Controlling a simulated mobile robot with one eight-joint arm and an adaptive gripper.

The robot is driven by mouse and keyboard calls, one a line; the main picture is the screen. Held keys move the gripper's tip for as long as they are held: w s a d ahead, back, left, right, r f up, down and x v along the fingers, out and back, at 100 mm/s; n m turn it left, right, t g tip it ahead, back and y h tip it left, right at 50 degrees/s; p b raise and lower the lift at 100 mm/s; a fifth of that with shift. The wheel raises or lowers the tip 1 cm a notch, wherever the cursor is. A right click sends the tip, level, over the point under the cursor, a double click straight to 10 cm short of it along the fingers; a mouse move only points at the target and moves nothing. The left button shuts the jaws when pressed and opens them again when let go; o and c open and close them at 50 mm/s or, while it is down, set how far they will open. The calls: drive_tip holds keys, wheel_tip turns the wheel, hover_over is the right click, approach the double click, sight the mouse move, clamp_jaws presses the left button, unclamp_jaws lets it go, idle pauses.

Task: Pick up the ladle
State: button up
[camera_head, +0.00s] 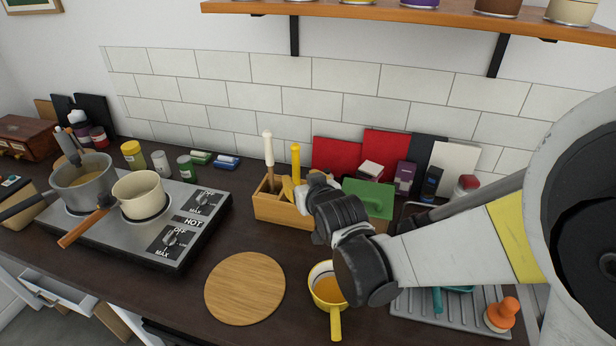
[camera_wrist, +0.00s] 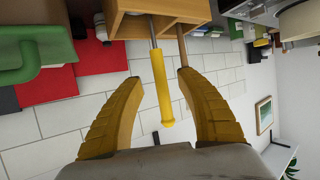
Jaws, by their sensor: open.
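A yellow-handled utensil stands in the wooden utensil box, its handle (camera_head: 295,161) pointing up; its lower end is hidden, so I cannot tell for sure that it is the ladle. In the wrist view its yellow handle (camera_wrist: 159,88) and thin metal shaft show between my yellow fingers. My gripper (camera_head: 289,188) is open at the box, with a finger on either side of the handle and visible gaps in the wrist view. A cream-handled utensil (camera_head: 268,149) stands in the same box, to the left.
The wooden box (camera_head: 272,210) stands near the tiled wall. A green object (camera_head: 370,194) and red boards (camera_head: 335,153) are to its right. A yellow pan (camera_head: 322,273) and round board (camera_head: 244,288) lie in front. The stove (camera_head: 190,235) with pots is left; a shelf (camera_head: 400,12) hangs above.

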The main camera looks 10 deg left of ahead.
sight(297, 174)
drive_tip(key=b+x, duration=0.2)
drive_tip(key=x, duration=0.3)
drive_tip(key=shift+r, duration=0.2)
drive_tip(key=shift+c, duration=0.9)
clamp_jaws()
